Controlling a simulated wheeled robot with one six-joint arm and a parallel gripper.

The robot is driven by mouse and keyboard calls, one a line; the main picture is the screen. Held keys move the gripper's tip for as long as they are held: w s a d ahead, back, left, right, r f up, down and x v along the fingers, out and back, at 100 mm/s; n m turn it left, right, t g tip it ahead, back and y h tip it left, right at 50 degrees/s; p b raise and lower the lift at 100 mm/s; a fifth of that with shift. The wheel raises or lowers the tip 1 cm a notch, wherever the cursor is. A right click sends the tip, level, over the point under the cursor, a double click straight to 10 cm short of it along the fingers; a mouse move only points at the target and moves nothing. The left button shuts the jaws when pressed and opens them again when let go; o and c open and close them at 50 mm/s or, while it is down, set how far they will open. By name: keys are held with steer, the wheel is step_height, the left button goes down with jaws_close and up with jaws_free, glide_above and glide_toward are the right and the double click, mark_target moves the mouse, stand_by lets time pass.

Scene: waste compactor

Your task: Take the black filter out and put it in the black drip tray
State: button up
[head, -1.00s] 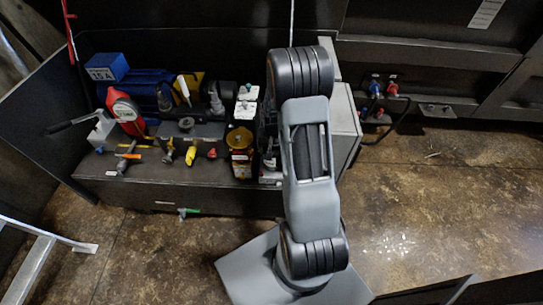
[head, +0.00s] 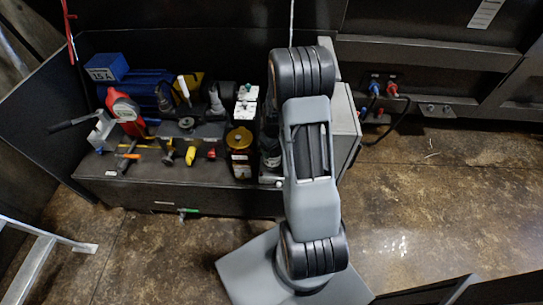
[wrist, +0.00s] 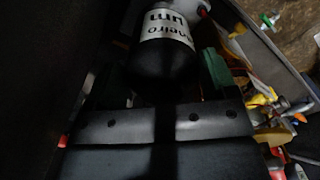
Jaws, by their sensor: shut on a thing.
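The black filter (wrist: 165,65) is a dark cylinder with a rounded end and a white lettered label. In the wrist view it is at the top centre, in front of my gripper (wrist: 160,90), which is shut on it; the finger contact is in deep shadow. In the head view, a dark filter body (head: 270,148) shows just left of my arm at the bench's right end. My arm hides my gripper there. I cannot pick out the black drip tray with certainty in either view.
A grey cabinet side (head: 346,125) is on the right. The floor (head: 440,200) at right is open.

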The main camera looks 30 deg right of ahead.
steer(key=shift+s+d+n, duration=0.1)
steer(key=shift+n, duration=1.3)
steer(key=shift+n, duration=0.8)
steer(key=n, duration=0.3)
steer(key=shift+d, duration=0.15)
steer(key=shift+w+r, duration=0.1)
steer(key=shift+w, duration=0.1)
